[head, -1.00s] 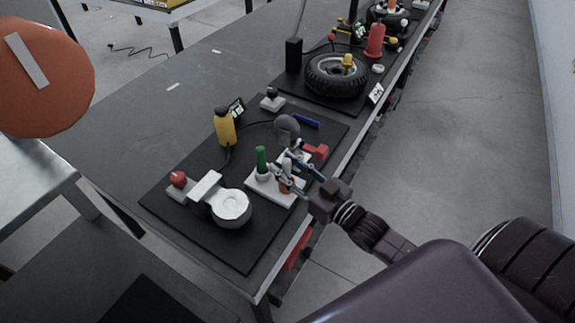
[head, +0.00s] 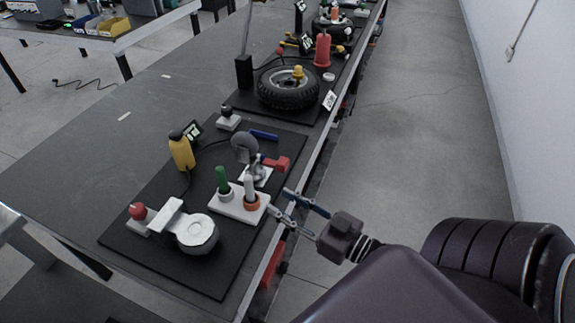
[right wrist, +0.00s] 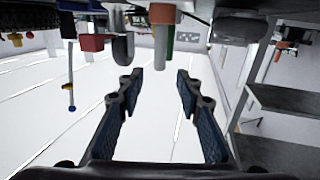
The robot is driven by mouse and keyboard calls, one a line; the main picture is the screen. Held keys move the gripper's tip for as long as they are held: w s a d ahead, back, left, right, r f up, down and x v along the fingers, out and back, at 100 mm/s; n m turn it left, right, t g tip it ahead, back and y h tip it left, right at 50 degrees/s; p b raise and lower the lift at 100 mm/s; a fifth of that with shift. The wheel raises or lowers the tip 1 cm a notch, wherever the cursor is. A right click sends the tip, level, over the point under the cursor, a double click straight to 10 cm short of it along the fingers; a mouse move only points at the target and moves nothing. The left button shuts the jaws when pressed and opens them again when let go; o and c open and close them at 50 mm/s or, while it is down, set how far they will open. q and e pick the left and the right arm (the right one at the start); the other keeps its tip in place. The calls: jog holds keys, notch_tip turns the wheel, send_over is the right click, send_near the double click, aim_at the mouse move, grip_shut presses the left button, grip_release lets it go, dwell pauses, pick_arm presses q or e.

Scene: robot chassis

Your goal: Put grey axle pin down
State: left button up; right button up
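The grey axle pin (head: 249,187) stands upright in an orange ring on a white base block (head: 228,209), beside a green pin (head: 222,181). My right gripper (head: 281,203) is to the right of the block, apart from the pin, with its fingers spread and nothing between them. The right wrist view, which looks upside down, shows the open fingers (right wrist: 160,76), with the grey pin (right wrist: 163,48) and its orange ring (right wrist: 162,14) beyond them at the top. My left gripper is in neither view.
The black mat (head: 118,237) also holds a white round device (head: 197,235), a red button (head: 137,210), a yellow bottle-like tool (head: 181,152) and a grey disc on a stand (head: 245,147). A tyre (head: 289,92) lies farther back. The table's left side is clear.

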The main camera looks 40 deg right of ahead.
jog(key=shift+s+d, duration=0.1)
jog(key=shift+s, duration=0.15)
jog(key=s+d+f+m+g+h, duration=0.1)
jog(key=s+d+f+g+h, duration=0.15)
jog(key=f, duration=0.85)
jog(key=s+d+f+m+g+h, duration=0.1)
jog(key=s+f+g, duration=0.15)
jog(key=f, duration=0.85)
jog(key=s+d+f+g+h, duration=0.2)
jog(key=s+f, duration=0.1)
jog(key=f, duration=0.8)
jog(key=s+a+f+g, duration=0.4)
jog(key=s+a+f, duration=0.1)
jog(key=s+f, duration=0.6)
jog(key=s+a+f+n+g, duration=0.1)
jog(key=s+a+f+g, duration=0.4)
jog(key=s+f, duration=0.6)
jog(key=s+a, duration=0.1)
jog(key=s, duration=0.1)
jog(key=shift+s, duration=0.3)
